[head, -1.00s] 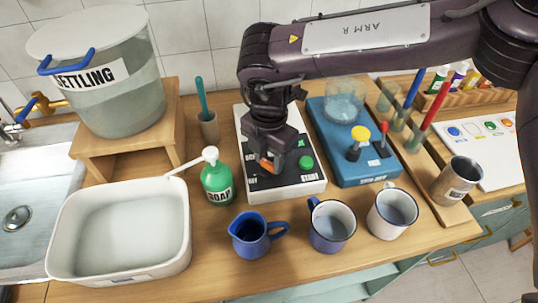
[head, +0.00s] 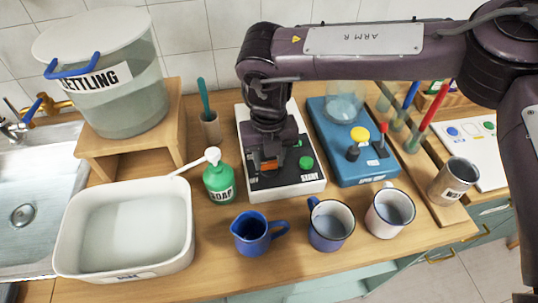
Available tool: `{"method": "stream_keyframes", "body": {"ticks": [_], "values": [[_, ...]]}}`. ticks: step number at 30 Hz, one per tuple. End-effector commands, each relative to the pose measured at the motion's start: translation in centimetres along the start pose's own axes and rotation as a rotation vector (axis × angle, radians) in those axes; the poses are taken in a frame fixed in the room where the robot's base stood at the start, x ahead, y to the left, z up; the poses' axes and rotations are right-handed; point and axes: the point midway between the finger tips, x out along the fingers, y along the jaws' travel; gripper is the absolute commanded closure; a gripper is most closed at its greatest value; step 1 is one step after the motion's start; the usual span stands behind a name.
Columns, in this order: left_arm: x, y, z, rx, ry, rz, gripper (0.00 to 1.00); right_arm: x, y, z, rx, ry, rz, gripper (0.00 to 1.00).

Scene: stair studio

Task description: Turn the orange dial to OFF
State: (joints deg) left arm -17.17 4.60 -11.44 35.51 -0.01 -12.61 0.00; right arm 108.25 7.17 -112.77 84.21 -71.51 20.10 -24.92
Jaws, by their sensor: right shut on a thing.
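The orange dial (head: 269,165) is on the black panel of a white control box (head: 314,187) in the middle of the counter. My right gripper (head: 268,161) comes down over the panel from above and is shut on the dial. The fingers hide most of the dial and much of the lettering around it, so I cannot read where it points. A green button (head: 306,163) marked START sits to the right of the dial. My left gripper does not show.
A green soap bottle (head: 218,183) stands just left of the box. A blue device (head: 365,170) with levers stands close on the right. A blue jug (head: 252,233) and two mugs (head: 331,224) stand in front. A white basin (head: 125,268) is at left.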

Motion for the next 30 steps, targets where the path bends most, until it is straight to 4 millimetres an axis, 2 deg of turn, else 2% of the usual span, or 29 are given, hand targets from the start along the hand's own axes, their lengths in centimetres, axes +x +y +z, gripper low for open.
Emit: {"method": "stream_keyframes", "body": {"ticks": [12, 27, 28, 30], "values": [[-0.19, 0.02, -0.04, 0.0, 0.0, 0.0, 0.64, -0.18, 0.05, 0.14, -0.166, -0.004, 0.001, 0.86], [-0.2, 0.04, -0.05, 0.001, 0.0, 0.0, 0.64, -0.21, 0.05, 0.17, -0.183, -0.006, 0.001, 0.86], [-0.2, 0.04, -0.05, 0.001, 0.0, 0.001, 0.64, -0.21, 0.05, 0.17, -0.183, -0.006, 0.001, 0.62], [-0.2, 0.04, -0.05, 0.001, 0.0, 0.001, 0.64, -0.19, 0.05, 0.16, -0.183, -0.005, 0.001, 0.53]]}}
